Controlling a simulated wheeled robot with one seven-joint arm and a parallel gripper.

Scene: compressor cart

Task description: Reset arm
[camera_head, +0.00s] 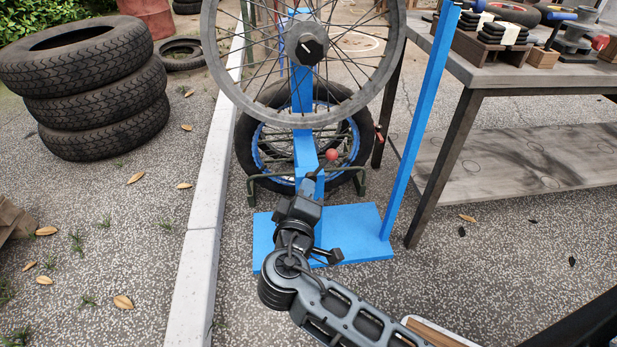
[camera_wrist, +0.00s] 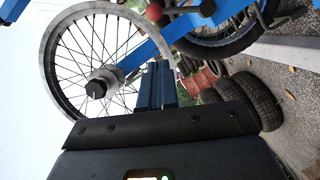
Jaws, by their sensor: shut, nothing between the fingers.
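My gripper (camera_head: 318,178) is in front of the blue stand's post in the head view, low over the stand's base. In the wrist view my gripper (camera_wrist: 158,72) has its two fingers together with nothing between them. The blue stand (camera_head: 345,228) holds a spoked wheel (camera_head: 221,72) with a black hub cap. The wheel also shows in the wrist view (camera_wrist: 54,82), apart from the fingers. A red ball knob (camera_head: 332,154) is just above and right of my gripper; it also shows in the wrist view (camera_wrist: 153,12). The gripper partly hides the post's lower part.
A workbench (camera_head: 480,75) with parts on it stands at the right, close to a blue upright (camera_head: 420,120). A tyred wheel (camera_head: 245,150) stands behind the post. Stacked tyres (camera_head: 95,85) are at the left beyond a kerb (camera_head: 205,235). The paving at the left front is mostly open.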

